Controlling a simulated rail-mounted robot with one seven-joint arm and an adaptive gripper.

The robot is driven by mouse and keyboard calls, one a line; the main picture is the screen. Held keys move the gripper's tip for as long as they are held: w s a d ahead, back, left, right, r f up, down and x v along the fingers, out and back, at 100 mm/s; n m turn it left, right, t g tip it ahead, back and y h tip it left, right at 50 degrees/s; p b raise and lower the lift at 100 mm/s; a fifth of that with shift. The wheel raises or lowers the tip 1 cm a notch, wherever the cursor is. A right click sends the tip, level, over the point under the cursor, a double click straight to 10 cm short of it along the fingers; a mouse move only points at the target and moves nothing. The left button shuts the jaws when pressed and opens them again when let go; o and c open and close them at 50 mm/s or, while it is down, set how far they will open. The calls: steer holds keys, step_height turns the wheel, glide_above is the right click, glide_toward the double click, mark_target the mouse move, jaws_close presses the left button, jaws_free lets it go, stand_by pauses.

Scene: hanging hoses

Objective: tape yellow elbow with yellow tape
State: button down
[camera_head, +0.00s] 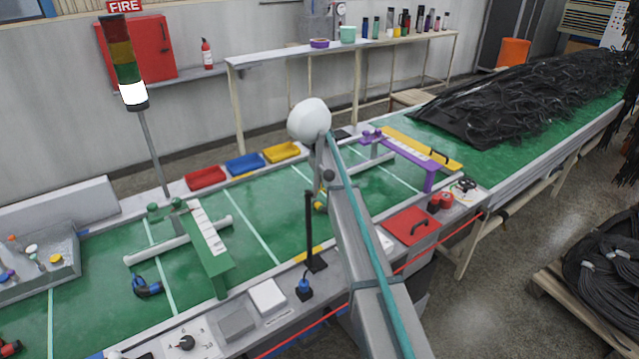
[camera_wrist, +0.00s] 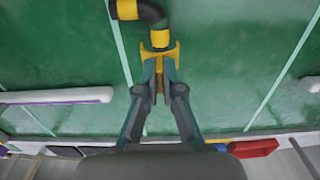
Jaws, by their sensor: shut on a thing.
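The yellow elbow (camera_wrist: 150,14) is a black bent pipe with yellow bands at its ends, at the top of the wrist view. A flared yellow piece (camera_wrist: 160,51) meets its lower band and looks like part of it. My gripper (camera_wrist: 160,70) is shut on this yellow piece, its fingertips close together. In the head view a small part of the elbow shows as yellow (camera_head: 319,207) above the green mat, left of my arm, which hides most of my gripper. I cannot make out a roll of yellow tape for certain.
A green holder (camera_head: 207,250) and a purple holder (camera_head: 405,160) stand on the green table. A blue elbow (camera_head: 147,288) lies at left. A black post (camera_head: 311,235) stands near the front edge. Red, blue and yellow bins (camera_head: 281,152) line the back edge.

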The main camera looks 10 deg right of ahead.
mark_target(319, 204)
steer(key=shift+f, duration=0.15)
steer(key=shift+f+b, duration=0.4)
steer(key=shift+f, duration=1.35)
steer(key=shift+f+b, duration=0.55)
steer(key=shift+f, duration=1.5)
stand_by(1.2)
steer(key=c, duration=1.2)
jaws_free()
steer(key=shift+c, duration=0.2)
